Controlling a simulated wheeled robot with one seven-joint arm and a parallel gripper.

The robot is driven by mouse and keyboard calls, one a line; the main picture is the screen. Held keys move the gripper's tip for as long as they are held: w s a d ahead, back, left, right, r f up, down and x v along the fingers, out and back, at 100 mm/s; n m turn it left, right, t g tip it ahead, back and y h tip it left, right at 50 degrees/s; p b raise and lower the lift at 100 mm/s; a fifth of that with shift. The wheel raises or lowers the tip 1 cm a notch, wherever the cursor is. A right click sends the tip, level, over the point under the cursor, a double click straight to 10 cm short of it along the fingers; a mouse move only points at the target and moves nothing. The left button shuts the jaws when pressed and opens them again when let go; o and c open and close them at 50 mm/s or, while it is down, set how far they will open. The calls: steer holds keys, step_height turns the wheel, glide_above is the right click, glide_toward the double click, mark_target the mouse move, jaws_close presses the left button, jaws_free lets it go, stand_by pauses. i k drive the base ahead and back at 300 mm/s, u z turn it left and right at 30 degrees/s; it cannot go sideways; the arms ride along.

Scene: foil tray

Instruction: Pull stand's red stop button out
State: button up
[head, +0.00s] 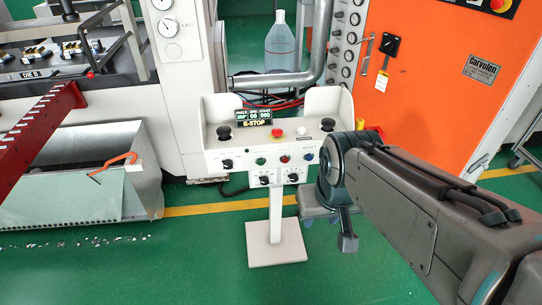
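A white control stand (275,215) stands on the green floor in the middle of the head view, upright on a square base plate. I cannot tell whether the button is pressed in or out. A smaller red button (285,159) sits on the front panel. My arm reaches in from the lower right, its dark wrist just right of the panel. The dark end piece of my gripper (347,242) hangs down there, apart from the stop button. Its fingers are not clear.
Black knobs (223,132) and other buttons surround the stop button. An orange cabinet (430,90) stands behind on the right. A red rail (38,135) and grey metal bin (85,180) are at left. Green floor is open in front of the stand.

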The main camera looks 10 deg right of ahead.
mark_target(277, 132)
steer(key=i, duration=1.25)
